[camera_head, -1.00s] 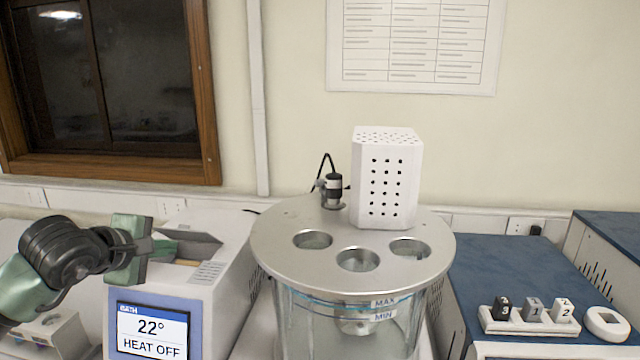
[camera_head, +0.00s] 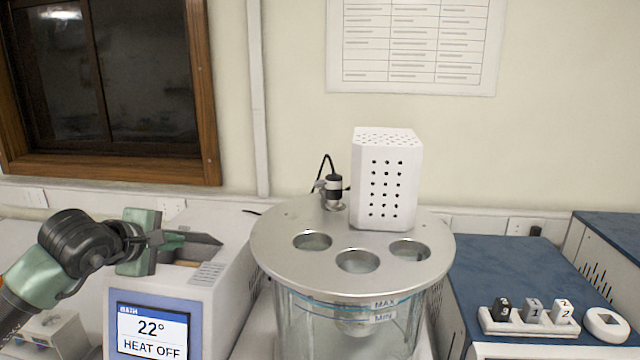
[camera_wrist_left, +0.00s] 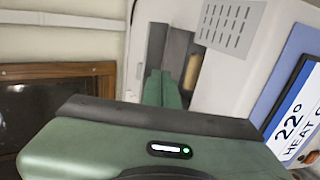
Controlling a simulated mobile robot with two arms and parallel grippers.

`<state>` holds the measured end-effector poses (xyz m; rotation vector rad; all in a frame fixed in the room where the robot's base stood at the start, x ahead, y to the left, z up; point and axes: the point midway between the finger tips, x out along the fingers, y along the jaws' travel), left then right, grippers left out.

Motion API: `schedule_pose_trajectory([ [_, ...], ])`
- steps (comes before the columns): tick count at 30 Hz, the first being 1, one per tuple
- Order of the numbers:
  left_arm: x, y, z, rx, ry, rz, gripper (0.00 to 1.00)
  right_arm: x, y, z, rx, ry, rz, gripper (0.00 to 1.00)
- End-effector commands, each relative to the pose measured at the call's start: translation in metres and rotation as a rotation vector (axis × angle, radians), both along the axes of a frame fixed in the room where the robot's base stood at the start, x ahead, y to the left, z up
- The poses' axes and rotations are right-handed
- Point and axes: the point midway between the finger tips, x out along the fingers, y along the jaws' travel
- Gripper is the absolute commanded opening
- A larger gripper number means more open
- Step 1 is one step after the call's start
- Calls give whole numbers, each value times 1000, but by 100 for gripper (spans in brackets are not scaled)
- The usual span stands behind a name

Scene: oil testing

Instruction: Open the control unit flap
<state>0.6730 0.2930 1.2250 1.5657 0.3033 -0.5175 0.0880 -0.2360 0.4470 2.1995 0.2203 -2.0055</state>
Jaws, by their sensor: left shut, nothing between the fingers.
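The white control unit (camera_head: 230,262) stands at the left, with a screen (camera_head: 152,332) reading 22° and HEAT OFF. On its top a dark grey flap (camera_head: 205,242) appears raised at an angle, with a tan recess beside it. The flap also shows in the left wrist view (camera_wrist_left: 178,48), just past the fingertips. My left gripper (camera_head: 178,241) is shut and empty, its green fingers reaching in from the left at the flap. I cannot tell if they touch it. The fingers partly cover the flap and recess. My right gripper is not in view.
A glass bath with a round metal lid (camera_head: 290,225) and white perforated box (camera_head: 385,180) stands close right of the control unit. A rack of numbered pieces (camera_head: 490,322) and a white ring-shaped item (camera_head: 605,325) are at the right. The wall is behind.

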Motion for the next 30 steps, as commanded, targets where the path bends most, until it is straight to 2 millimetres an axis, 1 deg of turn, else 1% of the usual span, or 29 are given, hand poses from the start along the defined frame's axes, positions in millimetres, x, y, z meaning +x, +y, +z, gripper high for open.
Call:
schedule_pose_trajectory([
  [15,30,-4,1,-1,0,0,0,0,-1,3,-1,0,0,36],
  [30,35,-5,0,-1,0,0,0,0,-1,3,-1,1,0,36],
])
